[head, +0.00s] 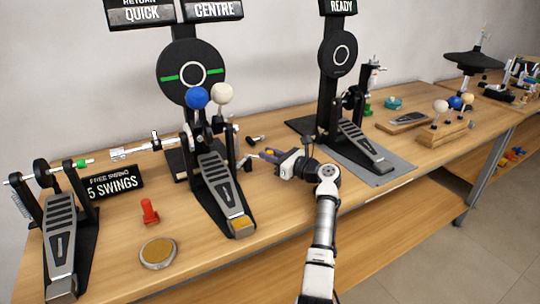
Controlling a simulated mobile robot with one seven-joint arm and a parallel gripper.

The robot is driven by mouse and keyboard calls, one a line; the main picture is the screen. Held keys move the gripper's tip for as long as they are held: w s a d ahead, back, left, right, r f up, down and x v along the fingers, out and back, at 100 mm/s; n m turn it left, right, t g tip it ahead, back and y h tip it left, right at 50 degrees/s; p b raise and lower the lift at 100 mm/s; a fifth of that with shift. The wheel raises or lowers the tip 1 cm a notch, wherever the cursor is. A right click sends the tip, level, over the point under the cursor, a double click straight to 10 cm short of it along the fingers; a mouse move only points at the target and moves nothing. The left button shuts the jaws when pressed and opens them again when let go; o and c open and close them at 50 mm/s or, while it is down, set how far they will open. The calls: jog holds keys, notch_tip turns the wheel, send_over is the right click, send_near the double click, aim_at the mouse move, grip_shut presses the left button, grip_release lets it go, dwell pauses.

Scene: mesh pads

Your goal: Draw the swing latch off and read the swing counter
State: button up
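A black sign (112,184) at the left reads "5 SWINGS", with smaller words above that look like "FREE SWING". It stands behind a left pedal (62,232). The centre pedal (220,185) has a blue and a white round beater in front of a black disc pad (190,72). I cannot tell which part is the swing latch. My gripper (248,160) is just right of the centre pedal, low over the table. Its fingers are small and dark here, so I cannot tell whether it is open or holds anything.
A red piece (149,211) and a round disc (157,253) lie on the front left of the table (205,270). A second pad stand (337,55) with a pedal (360,142) is to the right. A wooden block with beaters (446,132) stands farther right.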

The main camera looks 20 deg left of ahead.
jog(key=o, duration=0.4)
jog(key=b+v, duration=0.2)
jog(key=v, duration=1.1)
jog(key=shift+s+d, duration=0.1)
jog(key=shift+d, duration=0.3)
